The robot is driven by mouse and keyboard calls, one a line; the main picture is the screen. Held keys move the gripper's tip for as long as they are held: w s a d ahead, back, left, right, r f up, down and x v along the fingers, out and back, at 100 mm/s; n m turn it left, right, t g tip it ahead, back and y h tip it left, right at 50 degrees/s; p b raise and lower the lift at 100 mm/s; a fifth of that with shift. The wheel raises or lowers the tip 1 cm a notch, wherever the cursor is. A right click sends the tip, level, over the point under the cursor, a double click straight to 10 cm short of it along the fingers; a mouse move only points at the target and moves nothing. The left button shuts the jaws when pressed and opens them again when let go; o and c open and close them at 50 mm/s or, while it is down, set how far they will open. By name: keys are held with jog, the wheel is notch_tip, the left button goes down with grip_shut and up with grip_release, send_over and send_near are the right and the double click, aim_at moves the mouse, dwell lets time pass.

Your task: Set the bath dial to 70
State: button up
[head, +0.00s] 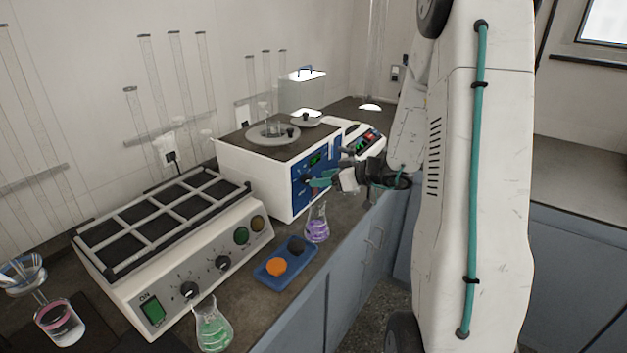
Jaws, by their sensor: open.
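The bath is a white box (255,175) with a dark top and a blue front panel (299,196) carrying a small green display (315,158). A dark knob (307,180) on the panel is partly covered by my fingers. My gripper (318,183) is open at the front of the panel, its teal fingertips right by the knob. I cannot tell whether they touch it or stand around it. The scale marks and the display digits are too small to read.
A purple flask (317,225) stands on the bench just below my gripper. A blue tray (285,265) with an orange and a dark round piece lies in front. A shaker (175,245) with knobs and a green flask (212,328) are at left. A smaller instrument (362,140) stands behind.

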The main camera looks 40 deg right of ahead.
aim_at(306, 179)
jog(key=shift+x, duration=2)
jog(key=c, duration=1)
jog(key=shift+o, duration=0.2)
jog(key=m+t+y, duration=0.1)
jog(key=m+y, duration=0.1)
jog(key=m, duration=0.4)
jog(key=m+t+y, duration=0.1)
jog(key=m+y, duration=0.1)
jog(key=m, duration=0.4)
jog(key=f+m+t+y, duration=0.1)
jog(key=m+y, duration=0.1)
jog(key=m, duration=0.4)
jog(key=shift+d+m+t+y, duration=0.15)
jog(key=shift+m+t+y, duration=0.15)
jog(key=shift+t+y, duration=0.1)
